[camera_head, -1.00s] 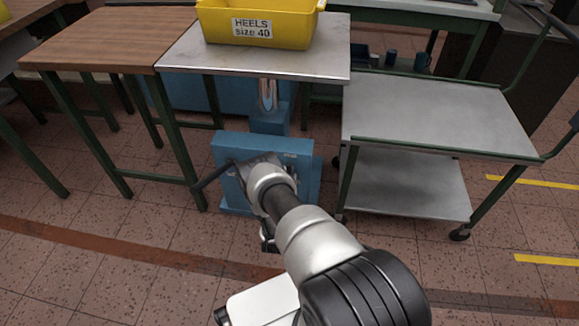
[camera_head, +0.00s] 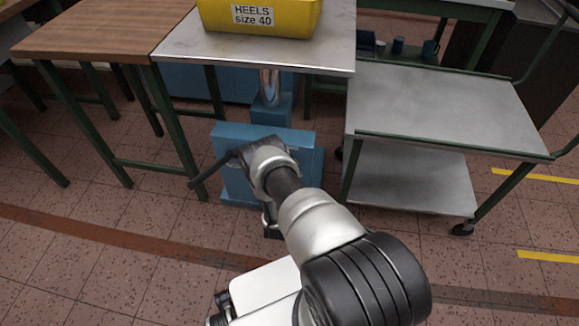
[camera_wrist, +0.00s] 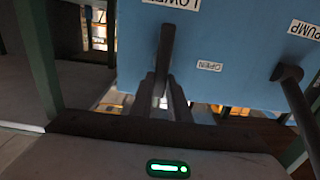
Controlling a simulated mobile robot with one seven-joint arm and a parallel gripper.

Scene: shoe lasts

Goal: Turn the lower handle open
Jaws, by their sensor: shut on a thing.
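The lower handle (camera_wrist: 166,48) is a dark bar on the front of the blue unit (camera_wrist: 238,30), below a partly cut-off upside-down label that appears to read LOWER. My gripper (camera_wrist: 163,90) is shut on this handle, its grey fingers on either side of the bar's end. An upside-down OPEN label (camera_wrist: 209,66) is just right of the handle. In the head view the blue unit (camera_head: 308,165) stands on the floor, and my wrist hides the handle and fingers.
A second dark lever (camera_wrist: 296,105) sits near the PUMP label (camera_wrist: 305,30); in the head view a dark lever (camera_head: 212,168) sticks out left. A metal table (camera_head: 180,50) bears a yellow HEELS bin (camera_head: 285,20). A grey cart (camera_head: 440,110) stands right.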

